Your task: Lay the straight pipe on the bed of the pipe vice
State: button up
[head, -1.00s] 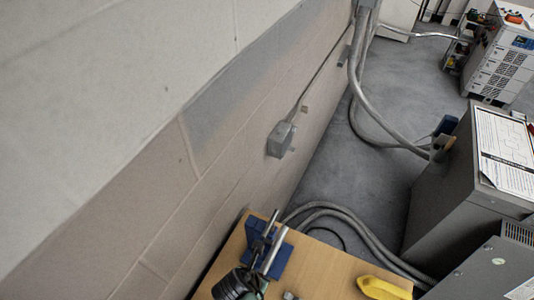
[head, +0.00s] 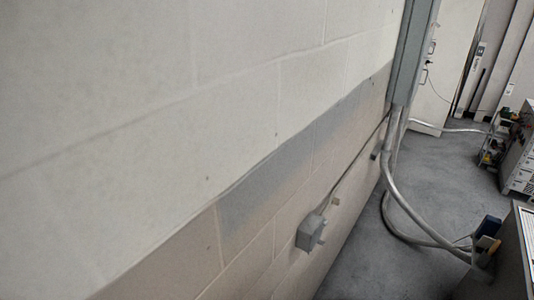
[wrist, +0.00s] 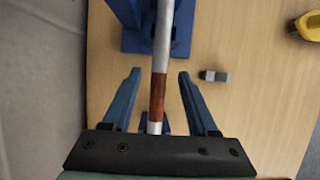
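In the wrist view, the straight pipe (wrist: 164,45) is a silver tube with a reddish-brown band near its lower end. It runs over the blue pipe vice (wrist: 136,42) at the top of the picture; whether it rests fully on the bed cannot be told from here. My gripper (wrist: 157,76) is open, with one blue finger on each side of the pipe's banded end and a gap on both sides. The vice's upper part is cut off by the frame. The head view shows neither the pipe, the vice nor my gripper.
The wooden table top (wrist: 245,110) is mostly clear right of the pipe. A small grey metal piece (wrist: 214,76) and a yellow object (wrist: 308,27) lie there. A pale wall is close on the left. In the head view, grey conduits (head: 402,205) run down the block wall (head: 150,150).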

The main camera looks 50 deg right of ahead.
dwell(0.3)
jog(key=b+v, duration=0.1)
jog(key=v, duration=1.2)
dwell(0.4)
